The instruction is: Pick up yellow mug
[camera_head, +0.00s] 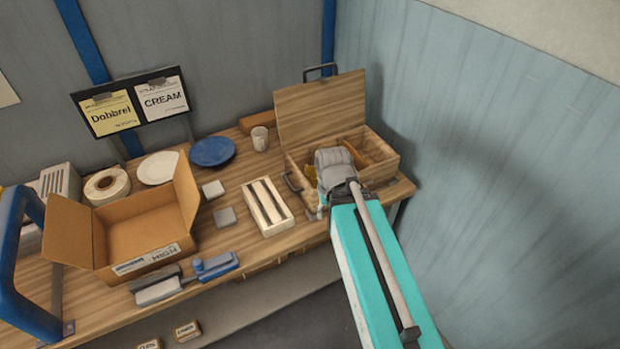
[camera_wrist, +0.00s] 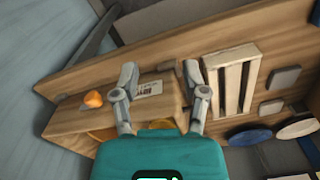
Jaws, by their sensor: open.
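No whole yellow mug can be made out. In the head view, a yellow patch (camera_head: 311,176) shows at the left side of the open wooden box (camera_head: 386,178), partly covered by my gripper (camera_head: 335,172). In the wrist view, yellow rounded parts (camera_wrist: 103,134) show low in the frame, mostly hidden behind my gripper body; I cannot tell if they are the mug. My gripper (camera_wrist: 160,72) is open, with its two fingers apart and nothing held between them. It is above the wooden box, whose label shows between the fingers.
A small orange object (camera_wrist: 93,99) lies at the box. A slatted wooden tray (camera_head: 268,206), a pale mug (camera_head: 260,138), a blue plate (camera_head: 212,152) and a cardboard box (camera_head: 140,232) stand to the left. The raised box lid (camera_head: 320,108) and blue wall (camera_head: 480,150) bound the space.

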